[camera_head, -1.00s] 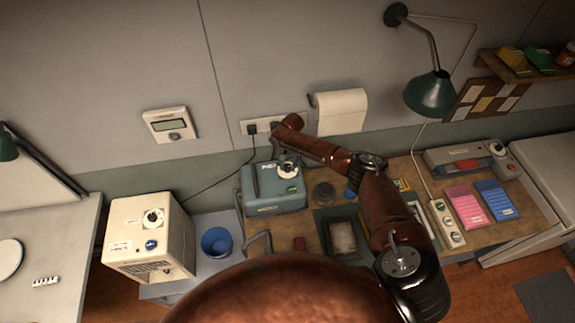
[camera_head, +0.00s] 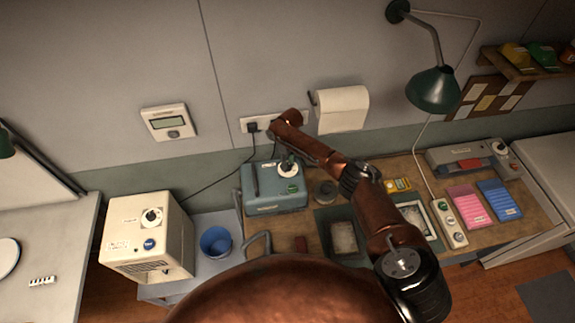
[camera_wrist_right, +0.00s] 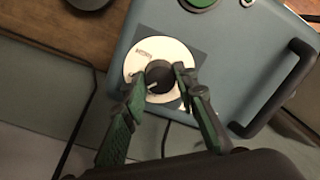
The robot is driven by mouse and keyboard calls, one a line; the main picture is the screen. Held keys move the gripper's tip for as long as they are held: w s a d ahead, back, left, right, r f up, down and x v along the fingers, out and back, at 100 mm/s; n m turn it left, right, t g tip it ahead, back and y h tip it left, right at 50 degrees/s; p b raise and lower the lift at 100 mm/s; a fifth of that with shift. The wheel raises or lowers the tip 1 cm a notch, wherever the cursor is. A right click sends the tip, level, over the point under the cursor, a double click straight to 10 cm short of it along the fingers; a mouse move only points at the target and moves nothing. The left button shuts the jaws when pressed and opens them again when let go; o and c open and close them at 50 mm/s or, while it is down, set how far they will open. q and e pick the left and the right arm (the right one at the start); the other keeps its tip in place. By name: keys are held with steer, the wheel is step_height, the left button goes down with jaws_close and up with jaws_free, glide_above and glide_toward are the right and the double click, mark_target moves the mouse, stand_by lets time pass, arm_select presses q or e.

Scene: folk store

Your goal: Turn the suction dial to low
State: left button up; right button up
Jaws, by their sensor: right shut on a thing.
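A dial with a black knob (camera_wrist_right: 159,78) on a round white plate sits on a blue-grey machine (camera_head: 268,200). In the wrist view the machine's top (camera_wrist_right: 230,60) fills the upper right, and the knob's pale pointer mark faces the lower left. The lettering on the plate is too small to read surely. My right gripper (camera_wrist_right: 161,80) has its green-padded fingers on both sides of the knob, shut on it. In the head view the right gripper (camera_head: 287,160) is small, at the dial. My left gripper is not in view.
A cream box (camera_head: 125,235) with its own dial stands at the left, beside a blue cup (camera_head: 216,241). A green lamp (camera_head: 433,90) hangs at the right. The bench also holds a framed tray (camera_head: 343,238), a power strip (camera_head: 449,224), and pink and blue pads.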

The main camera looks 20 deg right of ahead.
steer(key=n+b, duration=0.1)
steer(key=n, duration=0.3)
steer(key=shift+w+d+r, duration=0.1)
steer(key=shift+r+n, duration=0.1)
steer(key=shift+n, duration=1.7)
steer(key=shift+w, duration=0.1)
steer(key=o, duration=0.8)
steer(key=shift+c, duration=0.2)
steer(key=o, duration=0.4)
steer(key=shift+b, duration=0.3)
step_height(320, 180, up, 12)
steer(key=shift+w, duration=0.15)
